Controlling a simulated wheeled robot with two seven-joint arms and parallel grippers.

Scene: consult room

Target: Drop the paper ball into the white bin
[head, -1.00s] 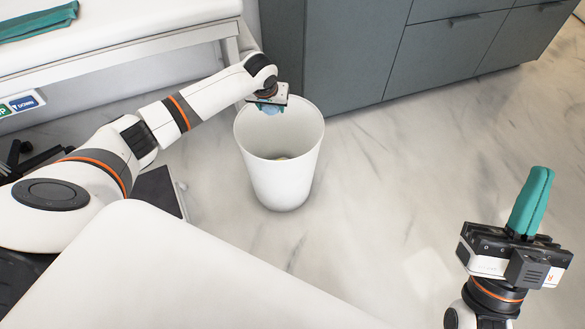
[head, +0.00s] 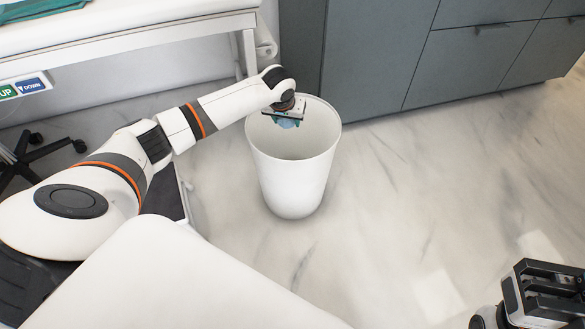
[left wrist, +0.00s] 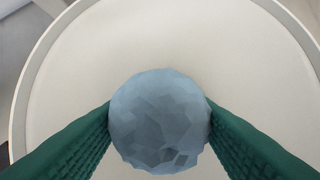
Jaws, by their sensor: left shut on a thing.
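The white bin (head: 293,182) stands upright on the floor, its round mouth open upward. My left gripper (head: 289,121) is over the far left part of the mouth, shut on the faceted pale blue paper ball (head: 288,124). In the left wrist view the ball (left wrist: 158,122) sits between two green ribbed fingers, with the bin's pale interior (left wrist: 200,40) and curved rim around it. My right gripper (head: 550,290) is at the lower right edge, well away from the bin. It is partly cut off and its fingertips are not clear.
Grey cabinets (head: 375,60) stand behind the bin. A white table or couch (head: 130,38) with teal cloth on it is at the upper left. A black wheeled base (head: 35,150) shows at the left. The marble-patterned floor (head: 420,180) to the right of the bin is clear.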

